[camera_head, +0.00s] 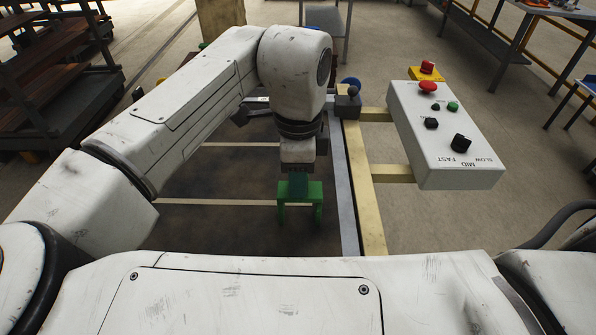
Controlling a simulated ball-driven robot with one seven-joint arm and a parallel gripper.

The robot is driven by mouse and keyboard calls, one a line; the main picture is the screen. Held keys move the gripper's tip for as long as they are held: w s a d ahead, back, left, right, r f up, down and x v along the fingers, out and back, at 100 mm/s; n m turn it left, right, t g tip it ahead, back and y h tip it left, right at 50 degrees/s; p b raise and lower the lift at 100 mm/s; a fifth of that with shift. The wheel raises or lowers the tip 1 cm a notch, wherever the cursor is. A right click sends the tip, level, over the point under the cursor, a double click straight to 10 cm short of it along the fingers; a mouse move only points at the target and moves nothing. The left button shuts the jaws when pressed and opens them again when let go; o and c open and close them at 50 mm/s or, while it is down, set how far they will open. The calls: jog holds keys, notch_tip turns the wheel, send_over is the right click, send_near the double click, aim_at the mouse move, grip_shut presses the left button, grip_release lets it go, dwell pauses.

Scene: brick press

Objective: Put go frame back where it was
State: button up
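The go frame (314,190) appears to be the green piece shaped like an upside-down U, with a darker green block on top. Its two legs point down over the dark bed (235,225). My gripper (298,172) points down and seems shut on the darker top block. The fingers are small and partly hidden by my wrist. I cannot tell whether the legs touch the bed or hang above it.
A white control box (445,140) stands at the right on yellow beams (392,173), with a red button, a green button and black knobs. A yellow block with a red button (427,68) is behind it. A grey rail (343,190) edges the bed's right side.

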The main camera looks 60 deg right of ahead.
jog(key=o, duration=0.4)
jog(key=shift+o, duration=0.2)
jog(key=shift+r, duration=0.1)
notch_tip(320, 180, up, 12)
jog(key=shift+r, duration=0.15)
